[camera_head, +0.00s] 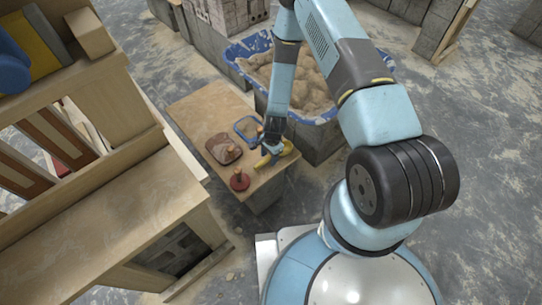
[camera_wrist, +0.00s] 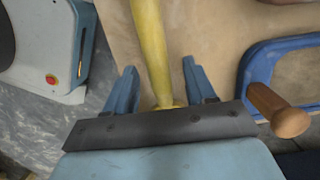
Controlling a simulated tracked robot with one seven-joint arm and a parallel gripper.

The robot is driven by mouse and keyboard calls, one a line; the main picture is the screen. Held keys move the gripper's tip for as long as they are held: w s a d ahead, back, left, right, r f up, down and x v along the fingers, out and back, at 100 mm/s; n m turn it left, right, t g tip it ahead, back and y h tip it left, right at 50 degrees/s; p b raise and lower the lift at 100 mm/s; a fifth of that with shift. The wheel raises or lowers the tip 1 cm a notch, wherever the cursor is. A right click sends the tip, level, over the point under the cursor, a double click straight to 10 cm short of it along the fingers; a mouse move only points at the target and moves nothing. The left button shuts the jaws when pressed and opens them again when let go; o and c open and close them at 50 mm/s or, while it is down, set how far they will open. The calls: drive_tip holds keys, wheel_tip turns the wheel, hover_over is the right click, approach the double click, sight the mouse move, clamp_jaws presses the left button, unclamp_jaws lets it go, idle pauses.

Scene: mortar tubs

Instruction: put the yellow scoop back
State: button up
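The yellow scoop (camera_head: 286,149) lies on the small wooden table (camera_head: 262,180), near its right edge, partly covered by my gripper. In the wrist view its long yellow handle (camera_wrist: 151,45) runs down between my two blue fingers. My gripper (camera_head: 268,148) is just above the table at the scoop. In the wrist view my gripper (camera_wrist: 158,76) is open, with a gap between the handle and each finger. The scoop's far end is out of the wrist view. The frames do not show clearly where the scoop belongs.
A blue-framed tool (camera_head: 240,127) with a wooden handle lies close to my gripper. A brown plate with a knob (camera_head: 222,149) and a red round tool (camera_head: 239,181) share the table. A blue tub of mortar (camera_head: 249,45) stands behind. A wooden slotted bench (camera_head: 85,225) is at left.

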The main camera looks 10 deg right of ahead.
drive_tip(key=shift+r, duration=0.1)
drive_tip(key=shift+r, duration=0.25)
drive_tip(key=r, duration=0.4)
drive_tip(key=d+r, duration=0.1)
drive_tip(key=r, duration=0.3)
drive_tip(key=w+r, duration=0.1)
drive_tip(key=r, duration=0.3)
drive_tip(key=shift+d+r, duration=0.35)
drive_tip(key=shift+r, duration=0.05)
